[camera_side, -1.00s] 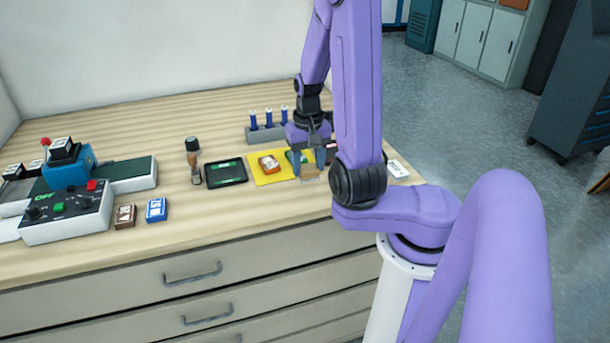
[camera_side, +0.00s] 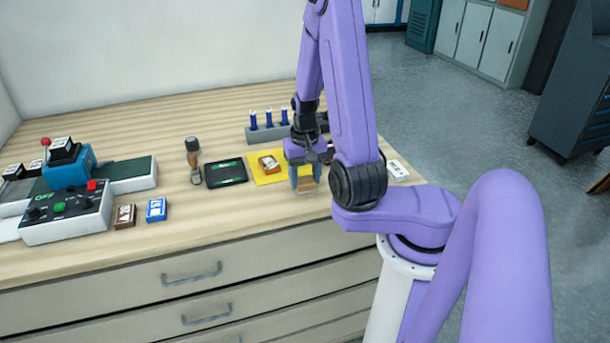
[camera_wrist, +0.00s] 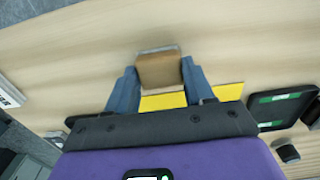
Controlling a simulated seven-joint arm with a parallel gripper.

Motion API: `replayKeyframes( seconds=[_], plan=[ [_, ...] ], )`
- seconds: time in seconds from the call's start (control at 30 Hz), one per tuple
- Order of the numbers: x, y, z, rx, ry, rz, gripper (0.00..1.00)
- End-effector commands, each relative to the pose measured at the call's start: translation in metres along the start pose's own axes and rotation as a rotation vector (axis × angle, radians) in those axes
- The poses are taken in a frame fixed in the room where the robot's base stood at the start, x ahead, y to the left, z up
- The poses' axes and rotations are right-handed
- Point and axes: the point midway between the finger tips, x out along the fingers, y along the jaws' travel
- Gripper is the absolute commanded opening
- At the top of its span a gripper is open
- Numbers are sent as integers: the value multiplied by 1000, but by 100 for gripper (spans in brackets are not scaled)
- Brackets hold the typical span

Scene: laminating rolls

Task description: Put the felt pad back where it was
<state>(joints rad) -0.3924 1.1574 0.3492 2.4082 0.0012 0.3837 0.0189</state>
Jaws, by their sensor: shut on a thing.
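My gripper (camera_wrist: 158,80) is shut on a small tan block with a grey edge, which I take to be the felt pad (camera_wrist: 160,70). The block sits between the two blue-grey fingers. In the side view, my gripper (camera_side: 306,180) and the tan block (camera_side: 306,187) are at the right front of the yellow sheet (camera_side: 262,178), near the table's front edge. I cannot tell whether the block touches the table. In the wrist view, part of the yellow sheet (camera_wrist: 165,101) shows just below the block.
A rack with blue pens (camera_side: 268,132) is behind. A white box (camera_side: 398,170) lies right of my arm.

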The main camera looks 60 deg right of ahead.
Motion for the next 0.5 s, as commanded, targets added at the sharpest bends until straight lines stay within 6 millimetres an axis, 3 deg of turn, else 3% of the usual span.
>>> replayKeyframes(
  seconds=[0.03,0.07,0.13,0.5],
  plan=[
    [2,0,0,0,-1,0,28],
    [2,0,0,0,0,0,56],
    [2,0,0,0,0,0,78],
    [-1,0,0,0,1,0,78]
  ],
)
